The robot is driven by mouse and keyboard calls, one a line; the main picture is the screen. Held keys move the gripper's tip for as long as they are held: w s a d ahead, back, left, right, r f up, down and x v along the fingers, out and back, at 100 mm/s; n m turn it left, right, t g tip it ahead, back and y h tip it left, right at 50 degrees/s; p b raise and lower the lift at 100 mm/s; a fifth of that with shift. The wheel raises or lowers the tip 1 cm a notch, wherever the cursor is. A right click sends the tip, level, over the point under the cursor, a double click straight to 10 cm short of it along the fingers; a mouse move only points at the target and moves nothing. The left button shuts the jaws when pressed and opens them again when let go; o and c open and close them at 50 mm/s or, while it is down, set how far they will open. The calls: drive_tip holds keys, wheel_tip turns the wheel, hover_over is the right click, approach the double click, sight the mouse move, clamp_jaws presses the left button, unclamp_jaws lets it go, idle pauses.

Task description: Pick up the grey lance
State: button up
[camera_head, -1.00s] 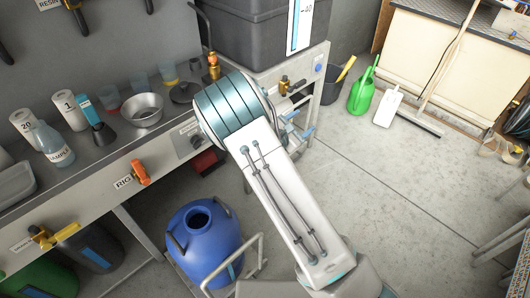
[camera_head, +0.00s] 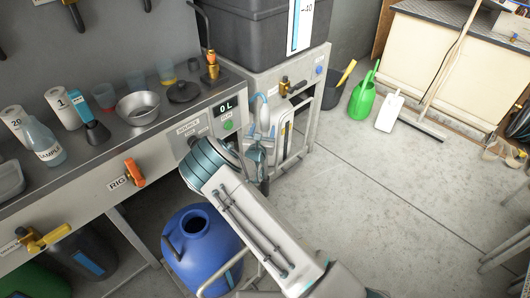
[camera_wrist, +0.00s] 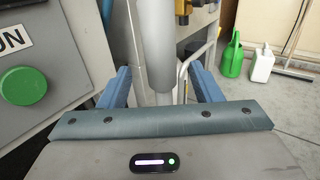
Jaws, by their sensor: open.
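The grey lance (camera_wrist: 154,45) looks like a smooth upright grey cylinder in the wrist view, standing between and beyond my gripper's two blue fingers. My gripper (camera_wrist: 158,70) is open, with a finger to the left and right of the lance; neither clearly touches it. In the head view my gripper (camera_head: 258,156) is small, beside the front of the bench by the steel frame. My own arm partly covers this spot, and the lance is hard to make out there.
A green button (camera_wrist: 23,86) on the bench panel is close on the left. A brass valve (camera_head: 291,88) sits above on the frame. A blue drum (camera_head: 203,243) stands below my arm. A green watering can (camera_head: 363,97) is farther right.

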sight(266, 118)
drive_tip(key=shift+w+d+r+b, duration=0.15)
drive_tip(key=shift+w+d+b, duration=0.05)
drive_tip(key=shift+w, duration=0.9)
drive_tip(key=shift+w+d+r+b, duration=0.15)
drive_tip(key=shift+w+b, duration=0.1)
drive_tip(key=shift+w, duration=0.8)
drive_tip(key=shift+w+d+r+b, duration=0.1)
drive_tip(key=shift+w+d+b, duration=0.1)
drive_tip(key=shift+w, duration=0.9)
clamp_jaws()
